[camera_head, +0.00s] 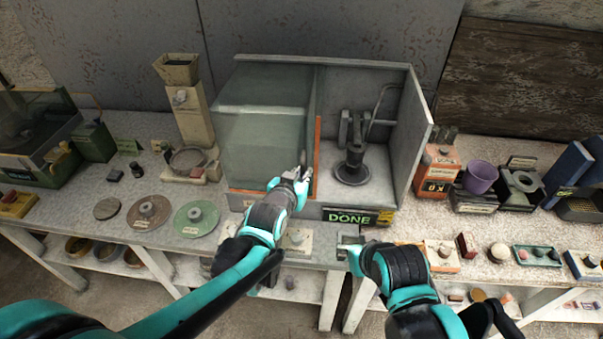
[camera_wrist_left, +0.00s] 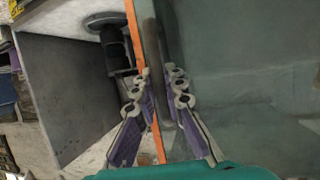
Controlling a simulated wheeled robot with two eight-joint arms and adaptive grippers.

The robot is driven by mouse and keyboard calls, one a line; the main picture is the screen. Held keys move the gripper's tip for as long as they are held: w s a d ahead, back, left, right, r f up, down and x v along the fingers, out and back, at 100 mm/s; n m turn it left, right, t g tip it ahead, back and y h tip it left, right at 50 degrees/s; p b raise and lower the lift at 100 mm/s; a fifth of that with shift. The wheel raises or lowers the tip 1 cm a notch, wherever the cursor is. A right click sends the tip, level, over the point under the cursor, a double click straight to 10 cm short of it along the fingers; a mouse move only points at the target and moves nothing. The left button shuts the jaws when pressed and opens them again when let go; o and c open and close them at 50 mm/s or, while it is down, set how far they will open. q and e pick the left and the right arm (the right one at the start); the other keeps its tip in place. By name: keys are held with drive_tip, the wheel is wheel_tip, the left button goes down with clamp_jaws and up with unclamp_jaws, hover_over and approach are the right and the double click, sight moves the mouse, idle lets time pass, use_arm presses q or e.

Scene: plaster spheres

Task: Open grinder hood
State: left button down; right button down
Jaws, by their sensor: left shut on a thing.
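The grinder hood (camera_head: 419,130) is a grey box at the back of the bench. Its glass sliding door (camera_head: 260,135) covers the left half, and the right half is open. A dark grinder (camera_head: 352,165) stands inside the open half and also shows in the left wrist view (camera_wrist_left: 117,50). The door has an orange edge strip (camera_head: 317,150), also in the left wrist view (camera_wrist_left: 137,55).
A green DONE sign (camera_head: 349,217) is on the hood's front. Abrasive discs (camera_head: 196,218) and a beige grinder (camera_head: 185,110) stand left.

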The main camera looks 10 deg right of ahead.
use_arm(q)
drive_tip(key=c, duration=1.9)
unclamp_jaws()
drive_tip(key=shift+o, duration=0.2)
drive_tip(key=v, duration=1.2)
drive_tip(key=s+a+f+n+g+y, duration=0.1)
drive_tip(key=s+a+f+y, duration=0.1)
drive_tip(key=a, duration=0.5)
drive_tip(key=s+a+f+n+g+y+b, duration=0.1)
drive_tip(key=s+a+f+n+g+y, duration=0.1)
drive_tip(key=s+a+f, duration=0.3)
drive_tip(key=s+a+f+n+g+y+b, duration=0.1)
drive_tip(key=s+a, duration=0.4)
drive_tip(key=a, duration=0.5)
wheel_tip(320, 180, down, 3)
drive_tip(key=shift+r+n+g+y, duration=0.15)
drive_tip(key=shift+n+g+y, duration=0.35)
drive_tip(key=shift+n+g, duration=0.1)
